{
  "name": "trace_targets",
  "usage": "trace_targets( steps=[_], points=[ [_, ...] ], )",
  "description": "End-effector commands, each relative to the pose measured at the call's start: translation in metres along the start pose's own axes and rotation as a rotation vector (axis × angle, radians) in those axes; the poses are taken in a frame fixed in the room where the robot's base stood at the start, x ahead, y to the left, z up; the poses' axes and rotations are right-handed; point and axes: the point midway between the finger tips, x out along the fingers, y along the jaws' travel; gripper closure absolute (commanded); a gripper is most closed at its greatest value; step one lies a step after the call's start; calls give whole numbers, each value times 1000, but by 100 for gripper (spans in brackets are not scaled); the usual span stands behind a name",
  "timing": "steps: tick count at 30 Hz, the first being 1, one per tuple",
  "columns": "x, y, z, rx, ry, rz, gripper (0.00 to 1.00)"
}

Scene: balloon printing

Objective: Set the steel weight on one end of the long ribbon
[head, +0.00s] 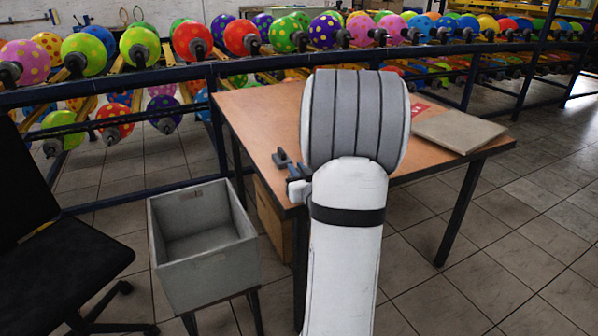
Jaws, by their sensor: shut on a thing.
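The steel weight and the long ribbon cannot be made out in the head view.
A flat grey-beige slab (458,131) lies at the table's right, beside a partly hidden red item (418,108). An open grey bin (205,245) stands left of the table. A black chair (60,250) is far left. Racks of dotted balloons (190,40) run behind.

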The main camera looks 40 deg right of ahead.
Motion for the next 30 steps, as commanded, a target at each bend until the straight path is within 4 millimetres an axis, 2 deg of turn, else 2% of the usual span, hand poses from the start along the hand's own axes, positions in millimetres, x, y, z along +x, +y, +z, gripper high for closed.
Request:
trace_targets(
  steps=[1,2,10,21,30],
  points=[
    [0,0,2,-1,3,0,100],
    [0,0,3,0,0,0,85],
    [0,1,2,0,0,1,64],
    [0,1,0,1,-3,2,64],
    [-56,1,2,0,-2,5,64]
  ],
)
